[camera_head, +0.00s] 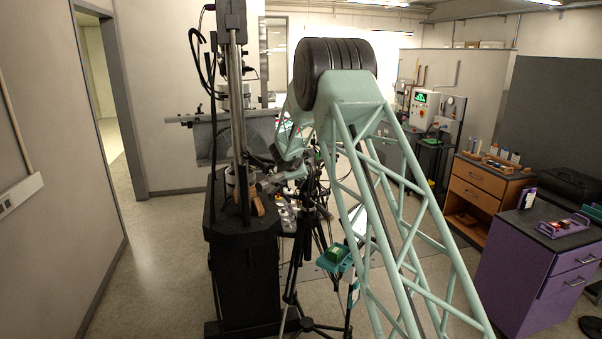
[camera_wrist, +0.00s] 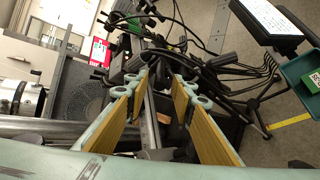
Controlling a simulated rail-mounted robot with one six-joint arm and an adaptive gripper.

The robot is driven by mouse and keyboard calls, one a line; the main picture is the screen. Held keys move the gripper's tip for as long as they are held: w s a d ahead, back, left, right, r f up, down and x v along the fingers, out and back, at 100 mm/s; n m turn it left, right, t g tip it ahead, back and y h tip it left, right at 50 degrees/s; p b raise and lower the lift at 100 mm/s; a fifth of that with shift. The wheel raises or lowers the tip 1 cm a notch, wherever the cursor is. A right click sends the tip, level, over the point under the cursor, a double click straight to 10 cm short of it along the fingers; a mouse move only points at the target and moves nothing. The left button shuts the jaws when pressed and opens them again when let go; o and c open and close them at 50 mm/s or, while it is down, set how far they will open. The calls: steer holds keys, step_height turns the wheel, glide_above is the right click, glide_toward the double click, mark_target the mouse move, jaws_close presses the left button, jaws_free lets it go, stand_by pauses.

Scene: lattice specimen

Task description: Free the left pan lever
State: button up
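My gripper (camera_wrist: 163,84) is open in the wrist view, with its two tan-padded fingers spread well apart. A dark mechanism with several black knobs and handles (camera_wrist: 140,45) lies beyond the fingertips, apparently on a stand. I cannot tell which of its handles is the left pan lever. A grey metal bar (camera_wrist: 149,122) shows in the gap between the fingers, and I cannot tell how far below them it is. Neither finger is visibly closed on anything. In the head view a black tripod (camera_head: 300,240) stands beside the dark pedestal, its top partly hidden by my arm.
The black pedestal (camera_head: 243,260) with its upright column stands close on the left. Black cables (camera_wrist: 255,75) loop across the wrist view. A teal tray (camera_head: 333,259) is low by the tripod. A purple cabinet (camera_head: 530,275) stands right. Floor at left (camera_head: 150,270) is clear.

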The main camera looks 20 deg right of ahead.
steer(key=v, duration=0.8)
steer(key=shift+s, duration=0.3)
steer(key=shift+a+r, duration=0.1)
steer(key=shift+r, duration=0.1)
steer(key=shift+c, duration=0.5)
